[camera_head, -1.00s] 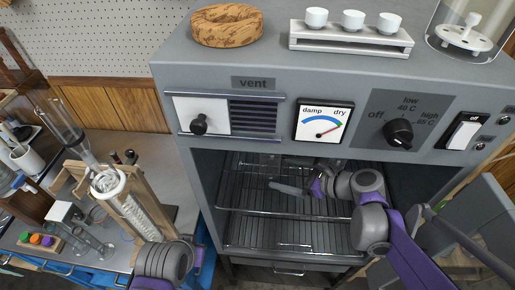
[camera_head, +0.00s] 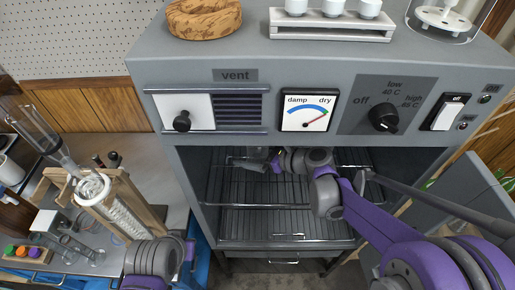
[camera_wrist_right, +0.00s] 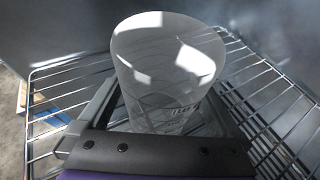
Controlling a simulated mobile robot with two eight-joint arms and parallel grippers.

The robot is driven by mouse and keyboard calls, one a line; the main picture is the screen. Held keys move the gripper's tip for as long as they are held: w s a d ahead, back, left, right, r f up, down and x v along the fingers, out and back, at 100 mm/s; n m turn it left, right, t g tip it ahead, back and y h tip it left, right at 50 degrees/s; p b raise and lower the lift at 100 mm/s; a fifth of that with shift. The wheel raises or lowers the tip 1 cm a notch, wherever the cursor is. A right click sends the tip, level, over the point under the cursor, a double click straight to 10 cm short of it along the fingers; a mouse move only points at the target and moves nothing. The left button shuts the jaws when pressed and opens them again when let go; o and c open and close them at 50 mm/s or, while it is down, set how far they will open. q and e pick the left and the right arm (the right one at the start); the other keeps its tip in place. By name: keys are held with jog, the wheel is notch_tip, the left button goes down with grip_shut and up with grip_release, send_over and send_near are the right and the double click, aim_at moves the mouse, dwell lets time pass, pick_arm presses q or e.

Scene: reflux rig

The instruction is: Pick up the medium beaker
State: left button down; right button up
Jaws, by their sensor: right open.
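The medium beaker (camera_wrist_right: 165,60) is a clear glass with printed marks on its side. It stands upright on the wire shelf inside the drying oven in the right wrist view. My right gripper (camera_wrist_right: 162,112) is open, with one finger on each side of the beaker's lower part. I cannot tell whether the fingers touch the glass. In the head view my right gripper (camera_head: 270,163) reaches into the oven, near the back of the upper shelf. The beaker is faint there. Part of my left arm shows at the lower left, but its gripper cannot be made out.
The oven's control panel (camera_head: 340,112) overhangs the opening, and its side walls are close to my right arm. Wire shelves (camera_head: 235,190) fill the inside. A cork ring (camera_head: 204,18) sits on top. Glassware in a wooden stand (camera_head: 125,205) is on the bench at left.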

jog(key=c, duration=1.3)
jog(key=shift+r, duration=0.1)
